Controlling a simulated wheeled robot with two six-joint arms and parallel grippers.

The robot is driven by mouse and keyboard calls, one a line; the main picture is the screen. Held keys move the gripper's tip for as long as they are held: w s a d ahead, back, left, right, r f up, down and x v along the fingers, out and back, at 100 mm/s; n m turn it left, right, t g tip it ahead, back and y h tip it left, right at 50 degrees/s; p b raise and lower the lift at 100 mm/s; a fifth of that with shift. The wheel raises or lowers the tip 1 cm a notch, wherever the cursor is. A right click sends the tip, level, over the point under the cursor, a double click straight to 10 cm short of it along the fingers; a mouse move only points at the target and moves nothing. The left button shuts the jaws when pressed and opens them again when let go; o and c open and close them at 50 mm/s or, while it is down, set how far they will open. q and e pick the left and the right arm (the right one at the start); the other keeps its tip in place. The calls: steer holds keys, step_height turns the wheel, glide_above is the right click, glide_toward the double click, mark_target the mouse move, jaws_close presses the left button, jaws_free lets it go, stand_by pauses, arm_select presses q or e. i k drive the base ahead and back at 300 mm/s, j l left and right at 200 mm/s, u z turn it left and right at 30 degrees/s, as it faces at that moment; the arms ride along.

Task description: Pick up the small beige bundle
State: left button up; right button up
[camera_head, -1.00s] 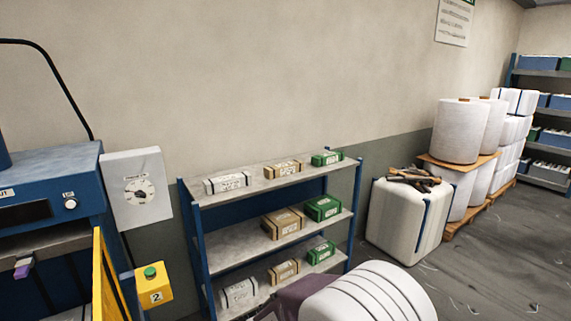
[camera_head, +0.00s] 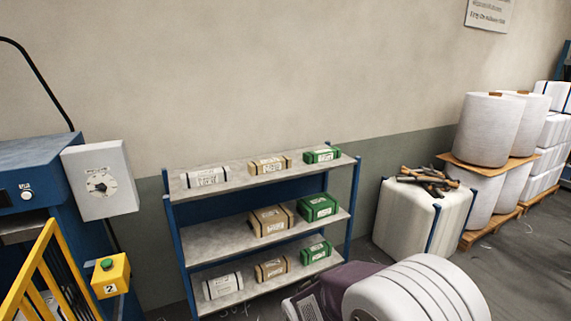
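Beige bundles lie in the middle of each level of a blue-framed rack with grey shelves (camera_head: 220,245). A small beige bundle (camera_head: 270,165) is on the top shelf, between a white bundle (camera_head: 206,177) and a green bundle (camera_head: 322,154). Another small beige bundle (camera_head: 272,268) is on the bottom shelf, between a white bundle (camera_head: 222,285) and a green bundle (camera_head: 316,252). A larger beige bundle (camera_head: 271,220) is on the middle shelf beside a larger green bundle (camera_head: 319,207).
At left are a blue machine (camera_head: 35,165), a yellow guard (camera_head: 40,270) and a yellow button box (camera_head: 110,275). A white bale (camera_head: 420,225) stands right of the rack.

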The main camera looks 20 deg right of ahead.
mark_target(261, 167)
steer(key=i+l, duration=0.2)
steer(key=i, duration=0.2)
steer(key=i+l, duration=0.45)
steer(key=i, duration=0.3)
steer(key=i+l, duration=0.1)
steer(key=i, duration=0.45)
steer(key=i+l+z, duration=0.1)
steer(key=i, duration=0.5)
